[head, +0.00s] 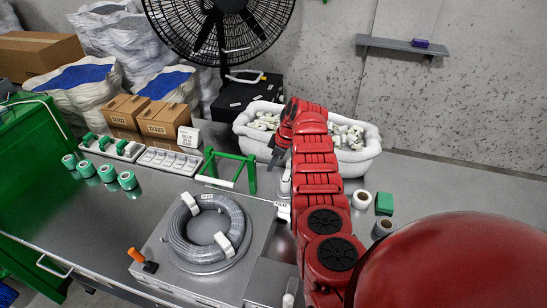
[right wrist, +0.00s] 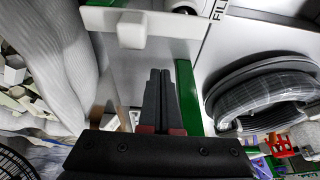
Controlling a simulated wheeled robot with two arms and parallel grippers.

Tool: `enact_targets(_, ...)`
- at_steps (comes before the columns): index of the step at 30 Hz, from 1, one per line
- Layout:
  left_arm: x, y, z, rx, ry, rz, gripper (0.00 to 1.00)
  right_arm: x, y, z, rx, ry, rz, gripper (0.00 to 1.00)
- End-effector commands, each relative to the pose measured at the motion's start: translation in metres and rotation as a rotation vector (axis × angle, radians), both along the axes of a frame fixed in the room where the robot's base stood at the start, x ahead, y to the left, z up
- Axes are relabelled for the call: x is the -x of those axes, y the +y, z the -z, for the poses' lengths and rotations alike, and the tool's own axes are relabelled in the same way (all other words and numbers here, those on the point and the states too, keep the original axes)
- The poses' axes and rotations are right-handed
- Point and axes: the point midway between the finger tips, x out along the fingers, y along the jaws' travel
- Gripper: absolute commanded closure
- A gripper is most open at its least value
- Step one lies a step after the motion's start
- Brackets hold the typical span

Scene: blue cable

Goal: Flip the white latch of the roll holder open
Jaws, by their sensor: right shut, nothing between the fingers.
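The roll holder, a green frame (head: 250,174), stands on the metal table behind the cable coil, with a white bar (head: 215,181) low across its near side. In the right wrist view a green post (right wrist: 187,88) shows beside the fingers, and a white bar with a squarish white block (right wrist: 131,32), which looks like the latch, shows beyond the fingertips. My right gripper (head: 276,152) is shut and empty, right of the frame and above the table. Its fingers (right wrist: 160,74) point toward the white block, apparently apart from it. My left gripper is out of view.
A grey cable coil (head: 183,245) with white clips lies on a metal plate in front. A white bin (head: 372,145) of parts stands behind my right arm. Green-and-white rolls (head: 127,180), white trays (head: 168,161) and cardboard boxes (head: 163,119) stand left.

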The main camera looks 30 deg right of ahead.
Motion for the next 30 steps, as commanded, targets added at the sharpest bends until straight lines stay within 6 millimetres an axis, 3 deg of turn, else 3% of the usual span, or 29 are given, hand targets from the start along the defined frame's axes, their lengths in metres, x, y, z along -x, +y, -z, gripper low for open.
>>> enact_targets(12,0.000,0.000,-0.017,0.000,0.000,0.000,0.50,0.026,-0.024,-0.002,0.003,-0.002,0.001,1.00)
enact_targets(30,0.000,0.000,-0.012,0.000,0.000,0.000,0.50,0.029,-0.026,0.000,0.003,-0.001,0.003,1.00)
